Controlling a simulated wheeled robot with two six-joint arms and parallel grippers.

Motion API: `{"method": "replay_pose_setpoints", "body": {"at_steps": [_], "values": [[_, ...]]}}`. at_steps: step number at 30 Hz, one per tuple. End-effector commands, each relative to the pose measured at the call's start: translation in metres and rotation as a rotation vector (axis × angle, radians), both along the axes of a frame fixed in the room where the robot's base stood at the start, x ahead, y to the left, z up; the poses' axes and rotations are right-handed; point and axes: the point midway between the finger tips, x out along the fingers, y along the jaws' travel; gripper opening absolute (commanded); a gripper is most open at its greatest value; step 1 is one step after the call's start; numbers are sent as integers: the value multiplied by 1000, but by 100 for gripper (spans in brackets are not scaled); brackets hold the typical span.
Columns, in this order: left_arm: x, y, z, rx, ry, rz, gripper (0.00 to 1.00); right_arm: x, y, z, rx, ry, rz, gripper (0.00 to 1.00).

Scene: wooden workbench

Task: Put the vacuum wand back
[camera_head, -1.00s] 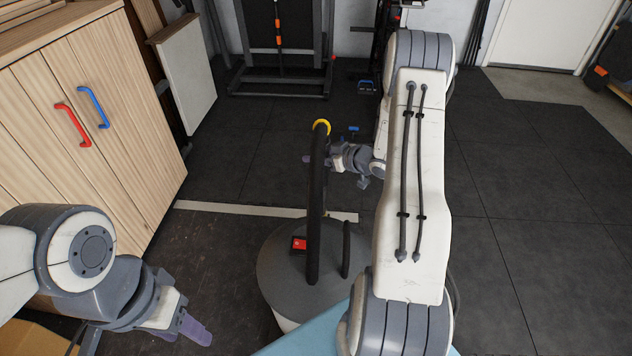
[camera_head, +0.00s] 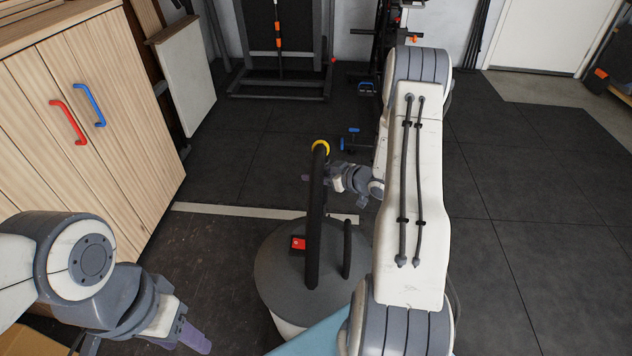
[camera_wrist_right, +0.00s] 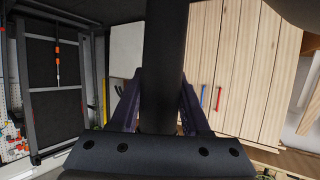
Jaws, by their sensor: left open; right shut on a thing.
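The vacuum wand (camera_head: 316,225) is a long black tube with a yellow ring at its top. It stands nearly upright in front of the vacuum's round grey lid (camera_head: 275,275); I cannot tell whether its lower end touches the lid. My right gripper (camera_head: 324,178) is shut on the wand's upper part, coming from the right. In the right wrist view, the dark tube (camera_wrist_right: 165,60) passes between the two purple fingers (camera_wrist_right: 160,108). My left gripper (camera_head: 192,338) is open and empty at the lower left, apart from the vacuum. Its fingertips are partly hidden.
The vacuum lid carries a red switch (camera_head: 299,244) and a short black tube (camera_head: 347,248). A wooden cabinet (camera_head: 130,130) with red and blue handles stands at the left. Gym equipment (camera_head: 280,95) stands at the back. The dark floor (camera_head: 530,200) is clear at the right.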

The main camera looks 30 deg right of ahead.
Motion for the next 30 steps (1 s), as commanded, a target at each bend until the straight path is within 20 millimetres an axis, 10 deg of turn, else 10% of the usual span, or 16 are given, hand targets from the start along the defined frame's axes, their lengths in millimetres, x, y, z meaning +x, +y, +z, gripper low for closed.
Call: {"method": "replay_pose_setpoints", "body": {"at_steps": [15,16,18,30], "values": [[0,0,-14,0,0,0,50,-2,2,-17,-1,-6,-1,0],[0,0,-13,0,0,0,50,-3,2,-18,0,-2,-1,54],[0,0,-13,0,0,0,50,-3,2,-18,0,-1,-1,76],[0,0,-10,0,0,0,50,-5,1,-13,0,-1,-2,76]]}}
